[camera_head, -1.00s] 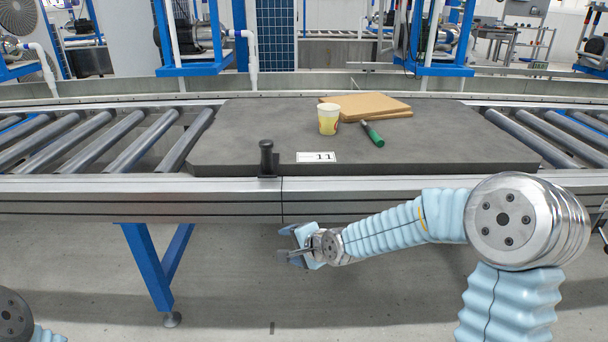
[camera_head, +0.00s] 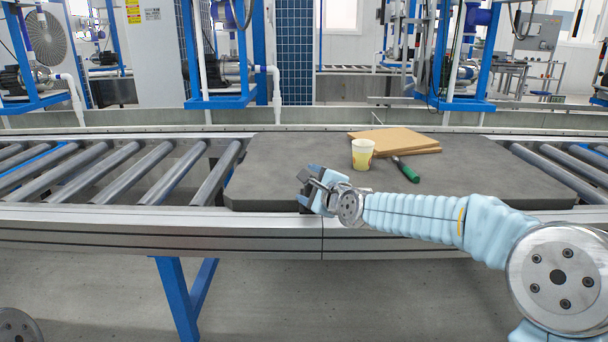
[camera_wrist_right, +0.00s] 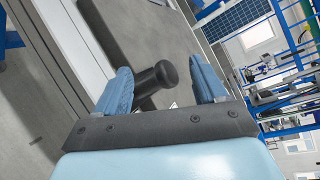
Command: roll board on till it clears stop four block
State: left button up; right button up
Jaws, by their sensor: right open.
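The board is a dark grey slab (camera_head: 290,165) lying flat on the roller conveyor, and part of it shows in the right wrist view (camera_wrist_right: 150,28). A black upright knob (camera_wrist_right: 157,78) stands at the conveyor's front rail by the board's near edge. My right gripper (camera_head: 309,186) is open at the front rail, near the board's near left corner, and largely hides the knob in the head view. In the right wrist view, the knob lies between the open blue fingers (camera_wrist_right: 160,70), with a visible gap on the right side. My left gripper is not in view.
On the board are a paper cup (camera_head: 362,154), a green-handled tool (camera_head: 406,170) and flat brown sheets (camera_head: 393,140). Bare rollers (camera_head: 168,172) lie to the left, and more (camera_head: 556,172) to the right. The metal front rail (camera_head: 150,232) runs along the near side.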

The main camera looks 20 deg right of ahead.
jog(key=shift+x, duration=2.1)
